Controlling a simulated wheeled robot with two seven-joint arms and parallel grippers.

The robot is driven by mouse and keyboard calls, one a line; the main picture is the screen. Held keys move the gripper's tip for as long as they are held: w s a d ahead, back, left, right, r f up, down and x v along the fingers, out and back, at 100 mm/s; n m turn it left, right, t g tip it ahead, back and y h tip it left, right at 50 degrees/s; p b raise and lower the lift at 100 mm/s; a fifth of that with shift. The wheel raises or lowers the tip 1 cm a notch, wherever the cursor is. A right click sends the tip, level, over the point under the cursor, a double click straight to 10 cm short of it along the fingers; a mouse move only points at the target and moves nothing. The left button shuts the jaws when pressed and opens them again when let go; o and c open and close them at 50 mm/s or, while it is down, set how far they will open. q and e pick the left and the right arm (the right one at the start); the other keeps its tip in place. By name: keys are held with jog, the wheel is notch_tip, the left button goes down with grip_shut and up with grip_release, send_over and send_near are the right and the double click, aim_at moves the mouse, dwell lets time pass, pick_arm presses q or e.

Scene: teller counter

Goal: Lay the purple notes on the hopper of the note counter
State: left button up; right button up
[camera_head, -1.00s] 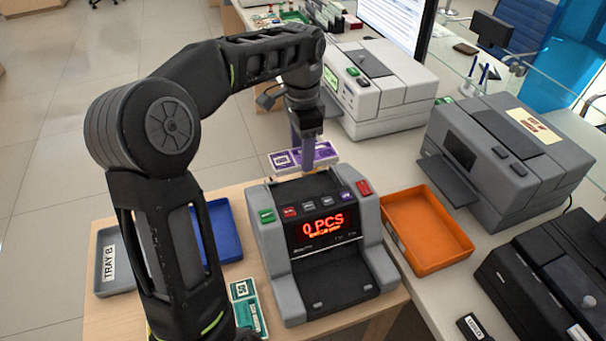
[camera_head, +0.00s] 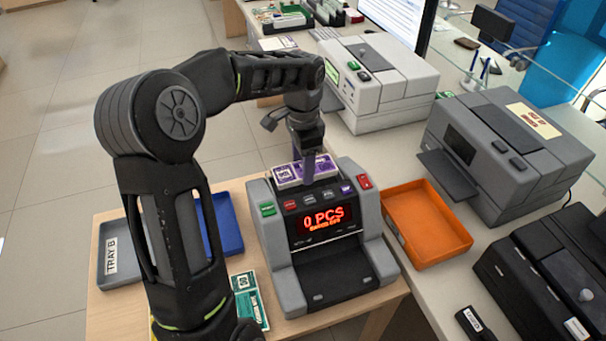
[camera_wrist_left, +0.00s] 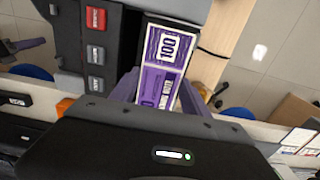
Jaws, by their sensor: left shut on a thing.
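The purple notes (camera_head: 288,174) are a banded bundle at the top back of the note counter (camera_head: 281,284). The counter is grey and black, and its red display reads 0 PCS. In the left wrist view the notes (camera_wrist_left: 170,55) show a white patch marked 100. My left gripper (camera_head: 308,178) points down and is shut on the notes, with purple fingers (camera_wrist_left: 160,92) on either side of them. The notes are over or on the hopper behind the button row; I cannot tell whether they touch it. My right gripper is not in view.
An orange tray (camera_head: 453,252) lies right of the counter, with a grey machine (camera_head: 545,165) beyond it. A blue tray (camera_head: 229,222), a grey tray (camera_head: 112,277) and green notes (camera_head: 250,300) lie to the left. A white machine (camera_head: 385,85) stands behind.

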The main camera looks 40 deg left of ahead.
pick_arm(q)
jog(key=shift+f, duration=1.9)
jog(key=shift+f, duration=0.1)
jog(key=o, duration=1.4)
jog(key=shift+o, duration=0.2)
notch_tip(320, 180, up, 12)
jog(key=shift+r, duration=0.15)
